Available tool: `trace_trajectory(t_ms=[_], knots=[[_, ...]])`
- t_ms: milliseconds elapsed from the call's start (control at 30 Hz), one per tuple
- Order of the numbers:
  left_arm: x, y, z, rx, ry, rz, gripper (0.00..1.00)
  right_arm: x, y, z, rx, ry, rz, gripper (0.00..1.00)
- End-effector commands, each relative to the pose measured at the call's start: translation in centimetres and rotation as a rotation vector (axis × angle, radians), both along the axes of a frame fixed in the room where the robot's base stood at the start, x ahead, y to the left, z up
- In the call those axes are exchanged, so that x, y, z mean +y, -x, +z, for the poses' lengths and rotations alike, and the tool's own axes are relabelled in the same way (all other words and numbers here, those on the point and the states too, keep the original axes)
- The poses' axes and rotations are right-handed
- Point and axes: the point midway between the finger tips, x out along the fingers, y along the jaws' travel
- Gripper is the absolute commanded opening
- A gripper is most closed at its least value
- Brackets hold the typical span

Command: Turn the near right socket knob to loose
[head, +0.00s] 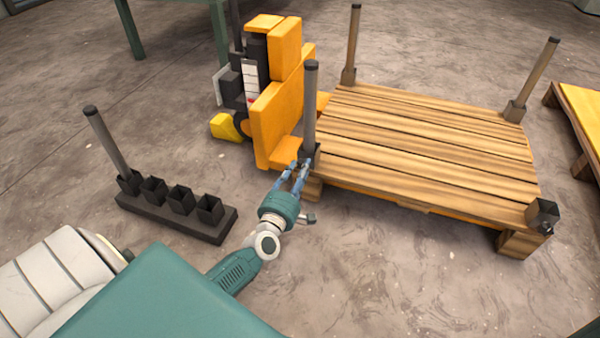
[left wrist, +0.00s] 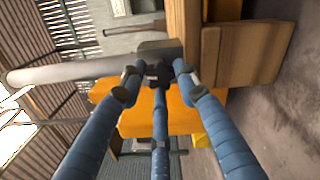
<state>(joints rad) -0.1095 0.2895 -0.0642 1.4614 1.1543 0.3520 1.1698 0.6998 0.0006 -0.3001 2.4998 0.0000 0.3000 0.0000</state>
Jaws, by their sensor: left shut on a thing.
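The wooden pallet (head: 430,150) has dark sockets at its corners. The near right socket (head: 543,214) in the head view is empty, with a small knob (head: 546,228) low on its side. My left gripper (head: 303,163) is not there but at the near left socket (head: 312,152), which holds an upright grey post (head: 310,100). In the left wrist view, the blue fingers of my left gripper (left wrist: 158,76) close around a small dark knob (left wrist: 153,70) beside that socket (left wrist: 160,48). The fingers partly hide this knob. My right gripper is out of view.
A yellow forklift (head: 275,110) stands close behind my left gripper. Posts stand at the pallet's far left (head: 353,45) and far right (head: 533,75) corners. A dark rack (head: 170,218) with one post (head: 107,140) and empty slots lies left. The floor before the pallet is clear.

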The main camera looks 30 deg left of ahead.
Motion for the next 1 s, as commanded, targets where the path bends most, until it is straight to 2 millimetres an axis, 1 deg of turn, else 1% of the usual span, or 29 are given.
trace_trajectory(t_ms=[33,200,400,967,1000], knots=[[0.37,0.10,-0.24,-0.006,0.029,0.006,0.05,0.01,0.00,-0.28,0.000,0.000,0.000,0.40],[0.36,0.10,-0.26,-0.026,0.119,0.007,0.05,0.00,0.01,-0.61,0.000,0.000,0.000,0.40],[0.36,0.11,-0.23,-0.042,0.180,0.007,0.05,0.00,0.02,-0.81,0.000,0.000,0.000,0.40],[0.39,0.12,-0.23,-0.047,0.206,0.007,0.05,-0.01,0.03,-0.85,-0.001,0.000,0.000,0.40],[0.39,0.12,-0.23,-0.047,0.206,0.007,0.39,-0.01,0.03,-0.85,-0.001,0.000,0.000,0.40]])
